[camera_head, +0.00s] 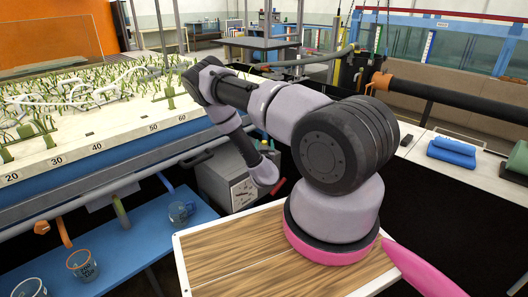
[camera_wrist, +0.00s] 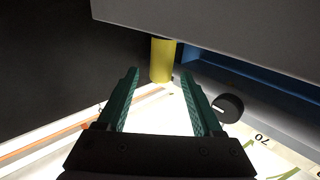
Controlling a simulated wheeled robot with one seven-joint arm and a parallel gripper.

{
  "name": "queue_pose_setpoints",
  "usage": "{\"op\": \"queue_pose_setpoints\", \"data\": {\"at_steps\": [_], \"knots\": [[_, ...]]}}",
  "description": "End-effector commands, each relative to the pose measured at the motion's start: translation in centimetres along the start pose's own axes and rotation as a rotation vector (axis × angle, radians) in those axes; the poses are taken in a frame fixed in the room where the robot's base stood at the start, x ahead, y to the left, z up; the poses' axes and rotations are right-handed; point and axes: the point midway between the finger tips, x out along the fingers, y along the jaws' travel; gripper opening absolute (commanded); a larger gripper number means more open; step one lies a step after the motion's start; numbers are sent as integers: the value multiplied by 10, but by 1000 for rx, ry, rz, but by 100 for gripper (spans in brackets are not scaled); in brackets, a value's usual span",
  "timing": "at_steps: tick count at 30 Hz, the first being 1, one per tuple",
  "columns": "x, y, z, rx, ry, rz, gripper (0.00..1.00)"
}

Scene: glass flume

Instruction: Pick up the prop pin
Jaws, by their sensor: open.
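My gripper (camera_wrist: 159,74) shows in the wrist view with its two green ribbed fingers apart and nothing held between them. A short yellow cylinder (camera_wrist: 162,58) stands just past the fingertips, in line with the gap. Its top is cut off by a large grey surface. It may be the prop pin, but I cannot tell for certain. In the head view my arm bends over and down beside the flume, and the gripper's fingers cannot be made out. No clear prop pin shows there.
A dark round knob (camera_wrist: 229,107) lies right of the right finger. A grey surface (camera_wrist: 215,35) overhangs the fingertips. In the head view, a planted flume bed (camera_head: 90,100) is at left, a grey box with a dial (camera_head: 221,182) near the arm's end, and a blue shelf with beakers (camera_head: 128,238) below.

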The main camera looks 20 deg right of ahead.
Motion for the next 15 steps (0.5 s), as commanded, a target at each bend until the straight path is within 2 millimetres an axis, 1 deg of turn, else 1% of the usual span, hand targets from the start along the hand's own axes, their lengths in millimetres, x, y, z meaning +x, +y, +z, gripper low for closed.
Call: {"op": "queue_pose_setpoints", "data": {"at_steps": [6, 9, 12, 15], "knots": [[33, -1, -2, 4, 3, 1, 68], [44, -1, -2, 3, 2, 1, 68], [49, -1, -2, 1, 0, 0, 68], [49, -1, -2, 1, 0, 0, 68]]}}
